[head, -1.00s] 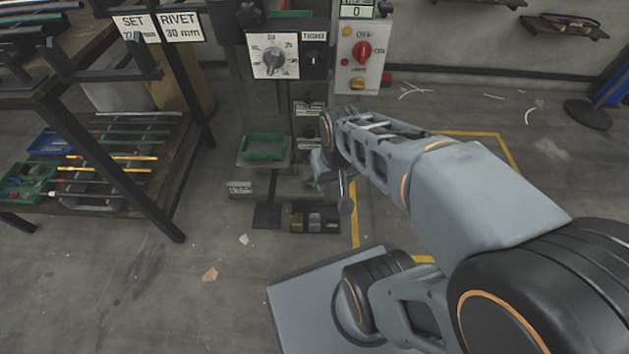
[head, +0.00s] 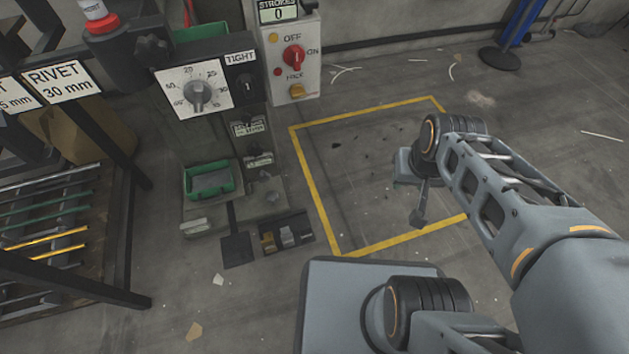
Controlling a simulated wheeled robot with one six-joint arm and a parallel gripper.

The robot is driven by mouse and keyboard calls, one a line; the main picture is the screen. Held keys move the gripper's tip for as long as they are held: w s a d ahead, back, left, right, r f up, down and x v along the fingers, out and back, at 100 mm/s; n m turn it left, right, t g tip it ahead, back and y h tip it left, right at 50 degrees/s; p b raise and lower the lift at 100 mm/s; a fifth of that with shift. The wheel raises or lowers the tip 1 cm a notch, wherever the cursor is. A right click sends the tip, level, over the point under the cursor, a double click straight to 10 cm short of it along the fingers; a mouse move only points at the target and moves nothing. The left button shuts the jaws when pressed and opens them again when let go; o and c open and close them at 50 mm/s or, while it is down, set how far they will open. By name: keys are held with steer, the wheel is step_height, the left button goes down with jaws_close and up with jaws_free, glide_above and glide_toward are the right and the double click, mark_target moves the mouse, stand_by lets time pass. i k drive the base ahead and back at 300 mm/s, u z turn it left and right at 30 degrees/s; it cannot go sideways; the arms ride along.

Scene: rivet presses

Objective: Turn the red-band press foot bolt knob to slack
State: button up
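A press column with a white dial (head: 198,92) stands left of centre in the head view. Beside the dial is a black knob (head: 247,90) under a plate reading TIGHT (head: 240,57). I cannot tell which part is the foot bolt knob. A red band (head: 103,24) shows on a container at the top left. My gripper (head: 419,214) hangs over the floor, right of the press and apart from it; its fingers are unclear.
A green tray (head: 212,180) sits low on the press. A control box (head: 293,65) with a red switch is at its right. A rack with rods (head: 45,215) stands at the left.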

mark_target(273, 195)
steer(key=z, duration=0.55)
steer(key=k, duration=0.8)
steer(key=u, duration=1.35)
steer(key=i, duration=0.95)
steer(key=z, duration=0.05)
